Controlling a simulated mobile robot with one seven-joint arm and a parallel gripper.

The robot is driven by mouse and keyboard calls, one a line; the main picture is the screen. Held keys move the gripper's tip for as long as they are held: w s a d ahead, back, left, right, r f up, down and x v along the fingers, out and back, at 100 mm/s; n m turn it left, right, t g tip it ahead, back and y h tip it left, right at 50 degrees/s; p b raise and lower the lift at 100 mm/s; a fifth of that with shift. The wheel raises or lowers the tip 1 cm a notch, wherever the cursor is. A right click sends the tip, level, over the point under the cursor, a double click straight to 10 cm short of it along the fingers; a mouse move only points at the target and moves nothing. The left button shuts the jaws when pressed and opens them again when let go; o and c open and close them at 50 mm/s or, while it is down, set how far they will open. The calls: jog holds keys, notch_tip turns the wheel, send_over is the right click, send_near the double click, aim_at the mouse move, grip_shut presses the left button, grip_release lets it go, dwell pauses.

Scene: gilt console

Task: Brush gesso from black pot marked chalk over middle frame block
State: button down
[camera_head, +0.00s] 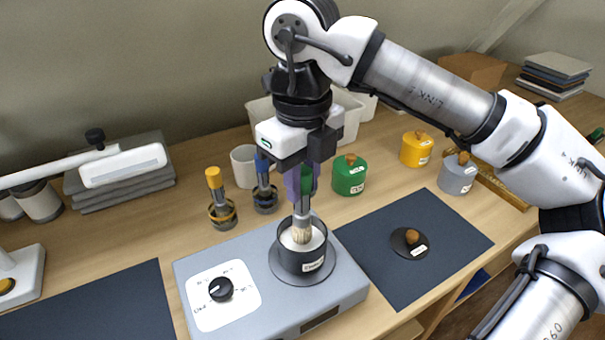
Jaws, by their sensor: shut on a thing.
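My gripper (301,186) is shut on a brush (302,216) with a green handle, upright. Its pale bristles (301,234) are down inside the black pot (301,262), at or in the white contents; how deep I cannot tell. The pot has a white label, too small to read surely, and stands on a round plate on the grey warmer (345,291). A black lid with a wooden knob (411,242) lies on the dark mat to the right. I cannot make out a middle frame block; a gilded piece (506,191) shows partly behind my arm.
Yellow-handled (215,180) and blue-handled (262,166) brushes stand in holders left of my gripper. Green (349,177), yellow (416,150) and grey (457,176) lidded pots stand behind the mat (376,282). The warmer has a black dial (221,289). Another dark mat (95,307) at left is clear.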

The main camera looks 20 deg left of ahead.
jog(key=shift+f+b, duration=0.55)
jog(key=shift+b, duration=0.05)
dwell(2.1)
jog(key=shift+r+p, duration=2.5)
jog(key=shift+r, duration=1.1)
jog(key=shift+f, duration=0.1)
